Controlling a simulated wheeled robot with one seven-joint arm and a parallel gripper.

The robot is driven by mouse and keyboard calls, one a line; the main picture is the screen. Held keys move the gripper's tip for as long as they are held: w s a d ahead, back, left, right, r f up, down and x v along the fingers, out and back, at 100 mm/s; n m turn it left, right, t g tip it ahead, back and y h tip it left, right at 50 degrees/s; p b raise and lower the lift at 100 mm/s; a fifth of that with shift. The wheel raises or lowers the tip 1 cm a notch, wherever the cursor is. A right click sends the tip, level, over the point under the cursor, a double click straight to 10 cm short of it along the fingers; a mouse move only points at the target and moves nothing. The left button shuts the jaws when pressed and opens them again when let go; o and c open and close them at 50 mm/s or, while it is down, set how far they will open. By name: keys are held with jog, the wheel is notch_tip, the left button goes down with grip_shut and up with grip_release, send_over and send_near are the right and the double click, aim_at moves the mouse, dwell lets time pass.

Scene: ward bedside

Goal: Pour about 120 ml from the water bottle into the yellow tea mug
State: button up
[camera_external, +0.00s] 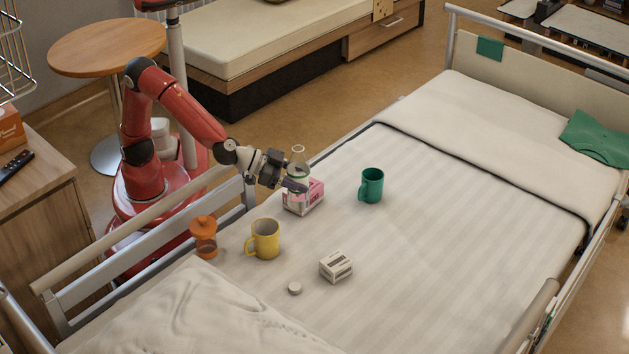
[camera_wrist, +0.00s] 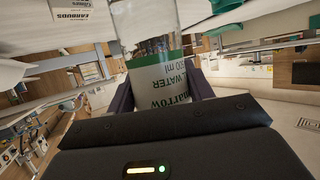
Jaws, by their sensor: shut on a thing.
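My gripper (camera_external: 294,184) is shut on the clear water bottle (camera_external: 298,151), which has a white and green label. The bottle looks roughly upright, held above or in front of a pink and white box; the exact gap is hard to tell. In the wrist view the bottle's label (camera_wrist: 160,82) shows between my two fingers (camera_wrist: 160,92), with the clear part above it. The water level cannot be made out. The yellow tea mug (camera_external: 265,239) stands upright on the bed, below and left of my gripper in the outside view, apart from the bottle. Its inside bottom is hidden.
The pink and white box (camera_external: 303,199) lies under my gripper. A green mug (camera_external: 371,186) stands to the right. An orange-lidded container (camera_external: 204,238) is left of the yellow mug. A small white box (camera_external: 336,266) and round white cap (camera_external: 294,288) lie in front. A bed rail (camera_external: 150,235) runs alongside.

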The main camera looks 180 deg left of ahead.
jog(key=s+d+f+b, duration=0.2)
jog(key=d+f, duration=0.3)
jog(key=shift+f+t, duration=0.25)
jog(key=shift+t, duration=0.15)
jog(key=shift+m, duration=0.4)
